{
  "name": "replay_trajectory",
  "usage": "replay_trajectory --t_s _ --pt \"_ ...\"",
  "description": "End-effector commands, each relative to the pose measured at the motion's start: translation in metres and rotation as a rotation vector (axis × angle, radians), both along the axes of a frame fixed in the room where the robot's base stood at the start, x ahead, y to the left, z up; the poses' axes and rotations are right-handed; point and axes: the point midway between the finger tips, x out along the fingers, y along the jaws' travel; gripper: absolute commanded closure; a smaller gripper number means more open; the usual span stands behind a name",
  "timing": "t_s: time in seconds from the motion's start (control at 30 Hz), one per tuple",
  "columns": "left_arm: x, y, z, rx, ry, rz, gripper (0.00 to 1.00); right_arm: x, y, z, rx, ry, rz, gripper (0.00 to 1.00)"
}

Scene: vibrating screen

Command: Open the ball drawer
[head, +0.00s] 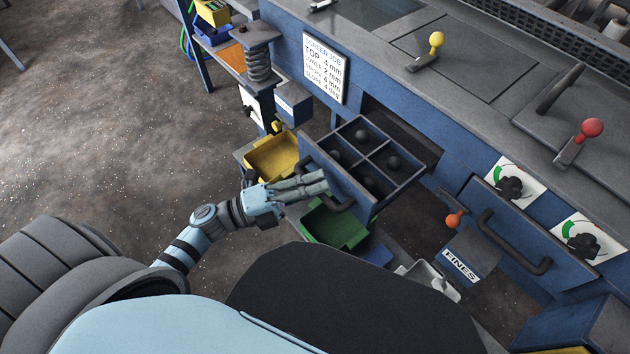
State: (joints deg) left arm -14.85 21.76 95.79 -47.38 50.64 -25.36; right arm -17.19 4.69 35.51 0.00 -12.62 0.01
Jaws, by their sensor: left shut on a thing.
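The ball drawer (331,172) is a blue drawer pulled out of the machine's front. Its inside is split into compartments, with dark balls (394,162) lying in them. A dark bar handle (344,206) is on its front face. My left gripper (318,184) reaches in from the left and is shut on the drawer handle. Its fingers hide part of the handle. My right gripper does not show.
A yellow bin (273,158) and a green bin (335,226) stand below the drawer. A second drawer handle (512,245), dials (511,187) and levers with red and yellow knobs are to the right. The floor at left is clear.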

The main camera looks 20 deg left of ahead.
Motion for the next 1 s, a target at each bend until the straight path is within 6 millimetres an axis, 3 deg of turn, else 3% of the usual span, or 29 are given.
replay_trajectory --t_s 0.03,0.07,0.2,0.67,0.77,1.0 --pt "-0.002 0.000 -0.004 0.006 0.006 -0.003 1.00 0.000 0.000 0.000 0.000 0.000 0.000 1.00" --pt "-0.002 0.000 -0.004 0.007 0.006 -0.002 0.86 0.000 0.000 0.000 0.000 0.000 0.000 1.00" --pt "-0.002 0.000 -0.003 0.005 0.005 -0.003 0.67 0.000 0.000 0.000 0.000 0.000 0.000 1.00" --pt "-0.004 0.003 -0.003 0.004 0.005 -0.002 0.67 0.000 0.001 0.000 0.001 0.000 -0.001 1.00" --pt "-0.015 0.016 -0.006 0.005 0.008 -0.003 0.67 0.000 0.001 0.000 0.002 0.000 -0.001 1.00" --pt "-0.057 0.065 -0.018 0.006 0.010 -0.003 0.67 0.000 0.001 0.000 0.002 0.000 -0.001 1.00"
